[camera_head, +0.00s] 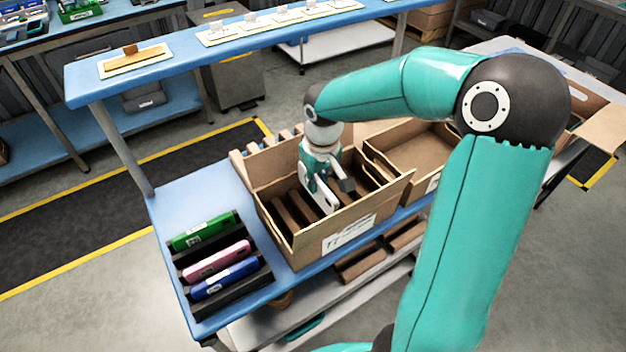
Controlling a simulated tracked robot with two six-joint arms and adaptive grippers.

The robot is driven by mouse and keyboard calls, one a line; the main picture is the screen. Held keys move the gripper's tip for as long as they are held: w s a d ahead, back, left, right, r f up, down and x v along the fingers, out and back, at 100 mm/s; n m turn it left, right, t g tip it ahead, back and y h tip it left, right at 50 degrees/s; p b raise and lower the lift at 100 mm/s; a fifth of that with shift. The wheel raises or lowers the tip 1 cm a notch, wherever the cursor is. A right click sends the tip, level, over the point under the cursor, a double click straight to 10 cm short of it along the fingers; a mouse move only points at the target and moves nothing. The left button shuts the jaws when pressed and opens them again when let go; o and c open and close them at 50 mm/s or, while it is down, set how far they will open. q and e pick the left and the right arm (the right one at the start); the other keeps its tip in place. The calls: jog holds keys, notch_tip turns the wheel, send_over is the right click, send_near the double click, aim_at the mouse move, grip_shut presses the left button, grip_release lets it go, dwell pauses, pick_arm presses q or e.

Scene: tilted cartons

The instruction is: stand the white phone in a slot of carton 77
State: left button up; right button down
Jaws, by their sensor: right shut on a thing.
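Carton 77 (348,236) is an open brown box with a white label, tilted on the blue table. Brown dividers inside it form several slots. My right gripper (331,186) reaches down into the carton from above. It is shut on the white phone (321,194), which is tilted between the carton's walls, near its middle. The phone's lower end is partly hidden, so I cannot tell whether it is inside a slot or touching a divider. My left gripper is not in view.
A black rack (232,296) left of the carton holds a green phone (202,230), a pink phone (217,260) and a blue phone (225,279). A second open carton (412,150) stands close on the right. A raised blue shelf (180,50) runs behind.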

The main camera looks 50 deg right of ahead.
aim_at(317, 202)
jog(key=shift+f+b, duration=1.1)
jog(key=shift+f, duration=0.6)
jog(key=shift+f+b, duration=1.8)
jog(key=shift+f, duration=0.4)
jog(key=c, duration=1.1)
grip_release()
jog(key=shift+s+a+r, duration=0.1)
jog(key=shift+s+r, duration=0.05)
jog(key=shift+r, duration=1.15)
jog(key=shift+s+a+r, duration=0.1)
jog(key=shift+s+r, duration=0.05)
jog(key=shift+r, duration=1.2)
jog(key=shift+s+r, duration=0.15)
jog(key=shift+r, duration=1.15)
